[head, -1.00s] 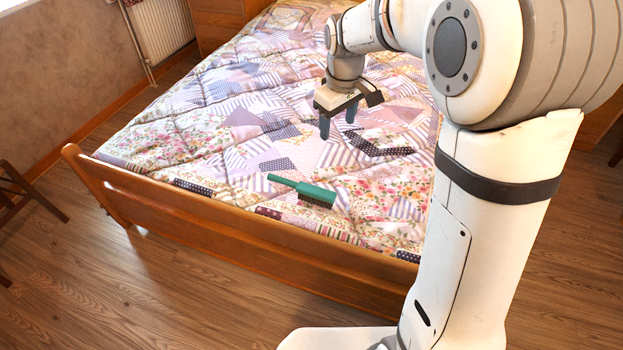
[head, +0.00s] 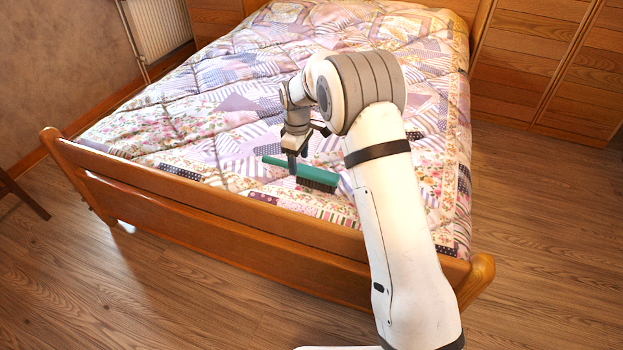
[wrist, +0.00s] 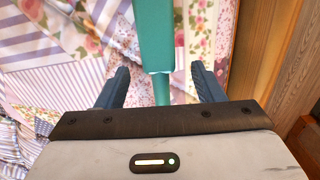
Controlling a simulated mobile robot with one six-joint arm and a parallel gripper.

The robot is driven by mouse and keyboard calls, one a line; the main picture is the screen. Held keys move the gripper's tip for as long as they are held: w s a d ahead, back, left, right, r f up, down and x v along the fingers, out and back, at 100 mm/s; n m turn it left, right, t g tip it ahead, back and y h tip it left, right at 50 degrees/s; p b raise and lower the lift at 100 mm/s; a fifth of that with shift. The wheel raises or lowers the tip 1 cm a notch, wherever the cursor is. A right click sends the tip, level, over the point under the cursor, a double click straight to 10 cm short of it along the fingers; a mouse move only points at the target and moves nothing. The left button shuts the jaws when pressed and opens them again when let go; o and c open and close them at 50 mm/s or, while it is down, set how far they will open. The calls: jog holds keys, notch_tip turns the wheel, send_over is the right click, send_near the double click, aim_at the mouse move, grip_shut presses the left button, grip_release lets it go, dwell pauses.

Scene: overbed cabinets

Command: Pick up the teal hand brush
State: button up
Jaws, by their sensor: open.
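The teal hand brush (head: 318,174) lies on the patchwork quilt near the foot of the bed, its handle pointing left and its dark bristles showing along the near side. My gripper (head: 291,165) is at the brush's handle, pointing down. In the wrist view my gripper (wrist: 161,76) is open, with one blue-grey finger on each side of the narrow teal handle. The wider part of the brush (wrist: 154,35) runs up out of the top of that view. Gaps show between the fingers and the handle. My arm hides part of the quilt behind the brush.
The bed's wooden footboard (head: 210,215) runs close in front of the brush. The quilt (head: 225,85) is otherwise clear. Wooden cabinets (head: 545,60) stand at the back right, and a radiator (head: 158,25) is at the back left.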

aim_at(299, 167)
notch_tip(299, 167, down, 4)
jog(key=shift+f+b, duration=0.25)
jog(key=shift+b, duration=0.55)
jog(key=shift+r, duration=0.1)
jog(key=c, duration=1.1)
jog(key=shift+c, duration=0.2)
notch_tip(299, 167, up, 10)
jog(key=p, duration=0.3)
